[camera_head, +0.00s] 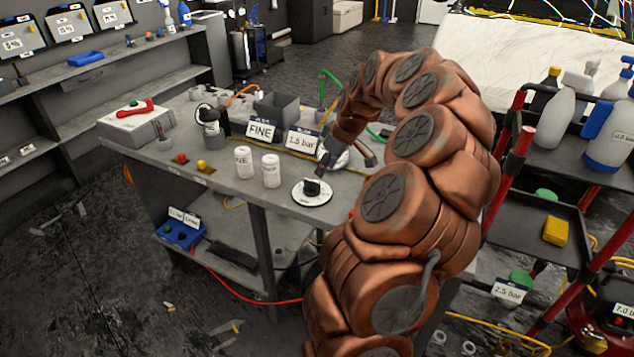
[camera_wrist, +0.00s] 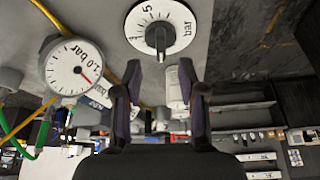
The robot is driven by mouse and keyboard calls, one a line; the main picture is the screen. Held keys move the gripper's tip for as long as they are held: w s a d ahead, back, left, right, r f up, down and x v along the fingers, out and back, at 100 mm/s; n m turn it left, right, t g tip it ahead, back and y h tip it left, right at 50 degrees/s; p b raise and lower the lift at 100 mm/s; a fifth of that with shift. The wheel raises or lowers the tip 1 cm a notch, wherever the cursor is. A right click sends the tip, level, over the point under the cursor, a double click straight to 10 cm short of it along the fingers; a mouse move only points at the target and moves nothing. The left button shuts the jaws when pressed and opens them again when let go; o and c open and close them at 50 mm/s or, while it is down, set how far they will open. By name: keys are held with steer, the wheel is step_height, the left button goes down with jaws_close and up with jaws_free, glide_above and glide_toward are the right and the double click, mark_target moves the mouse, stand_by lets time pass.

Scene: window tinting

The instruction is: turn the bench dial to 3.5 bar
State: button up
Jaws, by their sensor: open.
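The bench dial is a white disc with a black knob; in the head view the dial (camera_head: 312,200) lies on the grey bench near its front edge. In the wrist view the dial (camera_wrist: 138,38) is at the top centre, with "5" and "bar" legible and other marks hidden by the knob (camera_wrist: 158,38). My gripper (camera_wrist: 161,92) is open and empty, its fingers apart and pointing towards the knob without visibly gripping it.
Two white cylinders (camera_head: 270,172) stand left of the dial. Signs "FINE" (camera_head: 262,132) and "1.5 bar" (camera_head: 302,142) stand behind it. A yellow pipe (camera_wrist: 95,88) and green hose (camera_wrist: 18,128) run near the gauge. A red-framed cart (camera_head: 515,150) with bottles stands at right.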

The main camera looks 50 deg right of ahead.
mark_target(316, 184)
steer(key=shift+p+x, duration=1.25)
steer(key=shift+x, duration=2.6)
jaws_close()
steer(key=shift+a, duration=0.1)
